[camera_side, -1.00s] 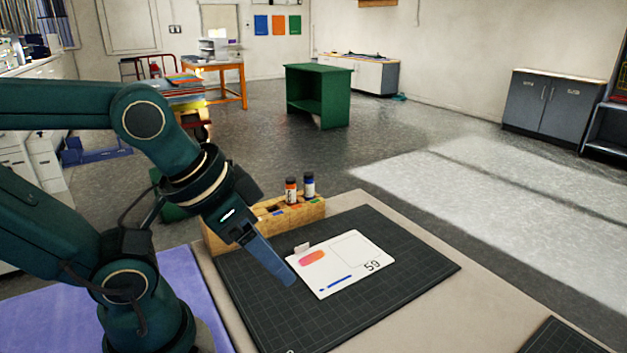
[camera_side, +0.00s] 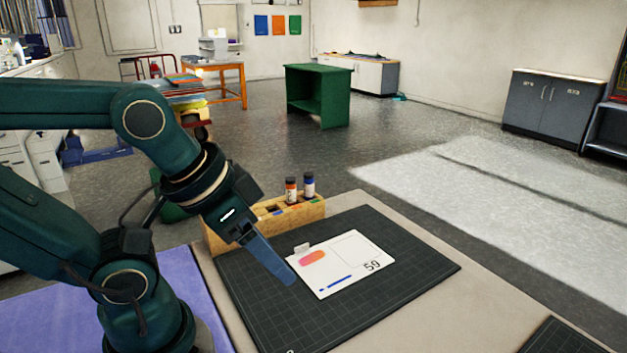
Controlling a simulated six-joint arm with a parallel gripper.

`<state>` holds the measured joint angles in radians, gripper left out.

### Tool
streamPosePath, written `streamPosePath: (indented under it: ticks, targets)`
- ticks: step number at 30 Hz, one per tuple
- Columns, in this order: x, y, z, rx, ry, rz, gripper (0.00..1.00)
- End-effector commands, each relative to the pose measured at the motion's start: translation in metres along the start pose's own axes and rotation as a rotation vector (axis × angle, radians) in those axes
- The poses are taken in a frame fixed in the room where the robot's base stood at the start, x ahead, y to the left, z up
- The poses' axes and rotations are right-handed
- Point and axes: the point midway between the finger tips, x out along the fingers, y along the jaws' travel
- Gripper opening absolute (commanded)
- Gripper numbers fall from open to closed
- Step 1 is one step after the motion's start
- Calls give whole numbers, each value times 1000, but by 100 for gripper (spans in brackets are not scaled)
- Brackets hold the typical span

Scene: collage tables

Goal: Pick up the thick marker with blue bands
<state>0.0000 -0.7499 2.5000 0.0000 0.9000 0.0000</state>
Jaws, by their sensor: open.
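Two thick markers stand upright in the wooden holder (camera_side: 313,213). The marker with blue bands (camera_side: 309,185) is the right one, with a dark cap and a pale body. The marker with orange-red bands (camera_side: 291,191) stands just left of it. My gripper (camera_side: 284,279) points down over the dark cutting mat, left of the white card and in front of the holder, apart from both markers. Its jaws are open, seen nearly edge-on, and no object shows between them.
A white card (camera_side: 347,282) marked 59, with an orange-pink patch and a blue bar, lies on the gridded dark mat (camera_side: 415,272). A small pale block (camera_side: 301,248) is at its back edge. The mat's right side is clear. Another dark mat (camera_side: 565,338) lies lower right.

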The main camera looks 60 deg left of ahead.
Motion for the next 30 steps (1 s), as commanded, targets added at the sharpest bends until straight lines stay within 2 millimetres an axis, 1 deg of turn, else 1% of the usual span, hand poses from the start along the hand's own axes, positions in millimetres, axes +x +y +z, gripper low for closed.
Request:
streamPosePath:
  ticks: [8, 11, 19, 26, 29, 30]
  targets:
    - [-1, 0, -1, 0, 1, 0, 66]
    - [-7, 0, -5, 0, 3, 0, 66]
    - [-48, 0, -28, -3, 5, -1, 66]
    - [-47, -21, -80, -84, 0, -45, 66]
    - [-44, -35, -106, -125, 1, -67, 66]
    - [-42, -42, -118, -144, 1, -77, 66]
